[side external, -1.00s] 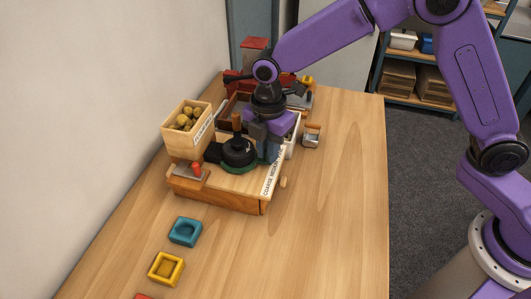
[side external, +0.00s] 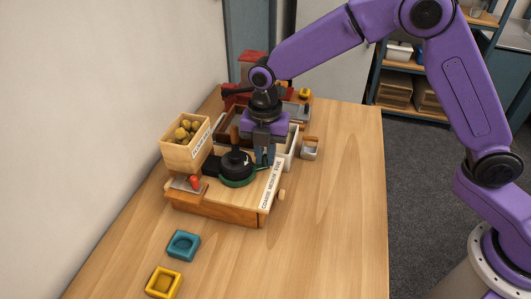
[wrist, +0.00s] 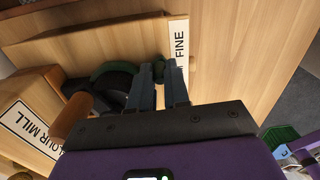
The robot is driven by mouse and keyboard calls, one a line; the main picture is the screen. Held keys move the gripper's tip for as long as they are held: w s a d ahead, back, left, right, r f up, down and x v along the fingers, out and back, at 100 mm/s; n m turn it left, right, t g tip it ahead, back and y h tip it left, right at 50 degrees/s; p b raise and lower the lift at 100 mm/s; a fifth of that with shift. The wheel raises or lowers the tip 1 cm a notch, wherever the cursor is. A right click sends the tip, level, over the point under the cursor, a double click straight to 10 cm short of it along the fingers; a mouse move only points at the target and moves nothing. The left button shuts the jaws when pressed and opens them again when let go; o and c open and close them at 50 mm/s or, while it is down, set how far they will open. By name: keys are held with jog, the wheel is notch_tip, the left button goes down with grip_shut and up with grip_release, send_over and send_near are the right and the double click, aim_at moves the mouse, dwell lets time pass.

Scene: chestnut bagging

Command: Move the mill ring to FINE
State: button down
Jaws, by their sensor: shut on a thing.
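The mill ring (side external: 238,182) is a dark green ring around the base of the black mill (side external: 235,164) on a wooden box. It also shows in the wrist view (wrist: 107,69), left of the fingers. My gripper (side external: 264,160) points down at the ring's right side. A white scale strip (side external: 271,184) reads COARSE MEDIUM FINE. Its FINE end (wrist: 179,45) is just right of the fingers in the wrist view.
A wooden hopper (side external: 188,155) with round brownish pieces stands left of the mill. A red-knobbed lever (side external: 194,182) is in front of it. Trays and a small metal scoop (side external: 309,152) lie behind and right. Teal (side external: 183,245) and yellow (side external: 164,282) dishes sit in front. The table's right side is clear.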

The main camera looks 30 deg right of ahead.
jog(key=shift+r, duration=0.15)
jog(key=c, duration=1.4)
grip_release()
notch_tip(320, 180, up, 17)
jog(key=shift+r, duration=0.2)
